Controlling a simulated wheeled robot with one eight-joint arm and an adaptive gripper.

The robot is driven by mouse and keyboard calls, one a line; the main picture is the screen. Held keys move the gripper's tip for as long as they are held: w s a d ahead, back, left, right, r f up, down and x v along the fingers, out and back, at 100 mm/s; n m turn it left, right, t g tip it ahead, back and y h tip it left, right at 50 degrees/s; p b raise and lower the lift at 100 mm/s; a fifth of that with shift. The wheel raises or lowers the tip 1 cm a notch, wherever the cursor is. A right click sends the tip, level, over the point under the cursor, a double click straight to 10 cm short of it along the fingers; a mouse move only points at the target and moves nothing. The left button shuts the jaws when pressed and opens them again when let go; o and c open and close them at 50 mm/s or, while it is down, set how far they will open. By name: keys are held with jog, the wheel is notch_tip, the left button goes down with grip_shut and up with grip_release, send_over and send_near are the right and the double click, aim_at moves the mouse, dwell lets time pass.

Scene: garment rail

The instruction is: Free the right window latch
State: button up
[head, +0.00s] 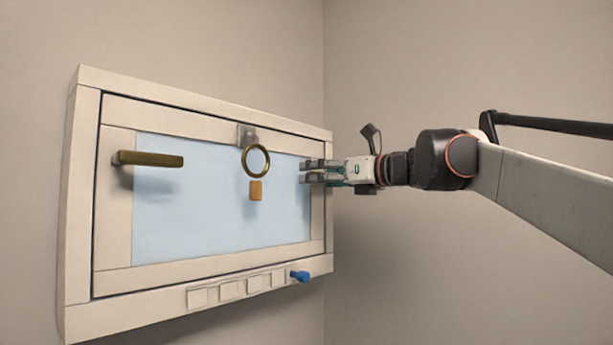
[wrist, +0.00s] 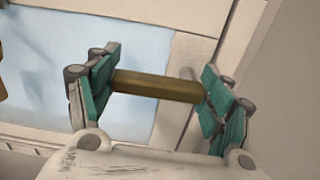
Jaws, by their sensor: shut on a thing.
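The window (head: 225,205) is a cream frame with a pale blue pane, mounted on the wall. The right latch shows in the wrist view as a brass-brown bar (wrist: 158,86) lying across between the fingers of my gripper (wrist: 160,88). The teal finger pads are at the two ends of the bar, and my gripper is shut on it. In the head view my gripper (head: 312,172) is at the right side of the window and hides the right latch. The left latch (head: 148,158) is a similar brass bar, roughly horizontal, on the left side of the frame.
A brass ring (head: 256,161) hangs from a bracket (head: 247,134) at the top of the window, with a small orange-brown tag (head: 256,190) below it. Several pale squares and a blue knob (head: 299,276) are on the lower ledge. A wall corner stands close right of the window.

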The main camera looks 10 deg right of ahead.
aim_at(310, 136)
jog(key=shift+n, duration=0.4)
jog(key=o, duration=1.5)
jog(key=shift+o, duration=0.2)
notch_tip(310, 136, up, 10)
jog(key=shift+f, duration=0.1)
